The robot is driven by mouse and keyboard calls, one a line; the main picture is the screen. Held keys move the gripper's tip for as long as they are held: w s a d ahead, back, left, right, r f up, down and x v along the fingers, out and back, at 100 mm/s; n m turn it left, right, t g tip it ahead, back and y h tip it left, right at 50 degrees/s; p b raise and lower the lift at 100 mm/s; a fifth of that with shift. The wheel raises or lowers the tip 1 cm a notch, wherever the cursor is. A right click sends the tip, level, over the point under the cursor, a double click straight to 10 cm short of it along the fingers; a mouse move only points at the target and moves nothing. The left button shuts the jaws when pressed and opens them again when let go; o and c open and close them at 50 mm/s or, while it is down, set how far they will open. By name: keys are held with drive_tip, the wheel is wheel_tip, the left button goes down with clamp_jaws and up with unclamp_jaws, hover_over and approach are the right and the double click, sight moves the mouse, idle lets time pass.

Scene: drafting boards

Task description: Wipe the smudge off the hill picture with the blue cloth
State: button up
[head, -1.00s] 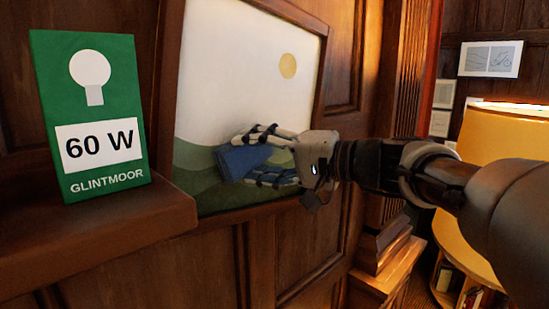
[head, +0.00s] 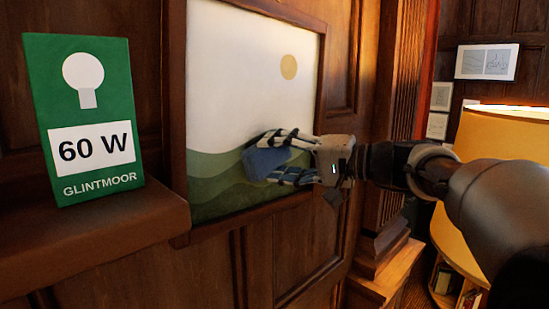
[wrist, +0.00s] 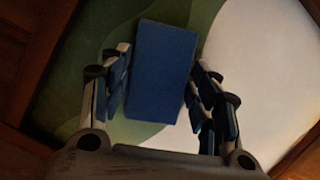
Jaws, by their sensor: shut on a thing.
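The hill picture (head: 225,85) hangs framed on the wood wall, with green hills (head: 215,195), a pale sky and a yellow sun. My gripper (head: 268,160) is in front of its lower right part, reaching in from the right. It is shut on the blue cloth (head: 264,163), a folded block between its fingers. In the wrist view, the cloth (wrist: 160,72) stands out past the fingers, over the green and white areas. I cannot tell if it touches the picture. No smudge shows on the visible surface; the cloth and gripper hide part of the hills.
A green "60 W" Glintmoor box (head: 85,120) stands on a wooden ledge (head: 100,235) at left. The picture's wooden frame (head: 318,80) borders it. A yellow lampshade (head: 500,135) and small framed pictures (head: 486,62) are at right, behind my arm.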

sight(284, 157)
drive_tip(key=shift+w+d+f, duration=0.2)
drive_tip(key=shift+w+d, duration=0.4)
drive_tip(key=shift+w, duration=0.1)
drive_tip(key=shift+w+d+f, duration=0.15)
drive_tip(key=shift+w+d, duration=0.45)
drive_tip(key=shift+w, duration=0.05)
drive_tip(key=shift+a, duration=0.1)
drive_tip(key=shift+s+a+r+b, duration=0.2)
drive_tip(key=shift+s+a+b, duration=0.7)
drive_tip(key=shift+s, duration=0.1)
drive_tip(key=shift+s+a+r+b, duration=0.2)
drive_tip(key=shift+s+a+b, duration=0.55)
drive_tip(key=shift+s+b, duration=0.15)
drive_tip(key=shift+s+a+r+b, duration=0.25)
drive_tip(key=shift+s+a+b, duration=0.4)
drive_tip(key=shift+s+a, duration=0.45)
drive_tip(key=shift+s+a+r+b, duration=0.3)
drive_tip(key=shift+s+a+b, duration=0.35)
drive_tip(key=shift+s+a, duration=0.45)
drive_tip(key=shift+s+a+r+b, duration=0.25)
drive_tip(key=shift+s+a+b, duration=0.55)
drive_tip(key=shift+s, duration=0.5)
drive_tip(key=shift+w+r+p, duration=0.15)
drive_tip(key=shift+r+p, duration=0.8)
drive_tip(key=shift+r, duration=0.15)
drive_tip(key=w+d+f+p, duration=0.2)
drive_tip(key=w+d, duration=0.7)
drive_tip(key=w, duration=0.1)
drive_tip(key=shift+w+d+f+p, duration=0.3)
drive_tip(key=shift+f+p, duration=0.05)
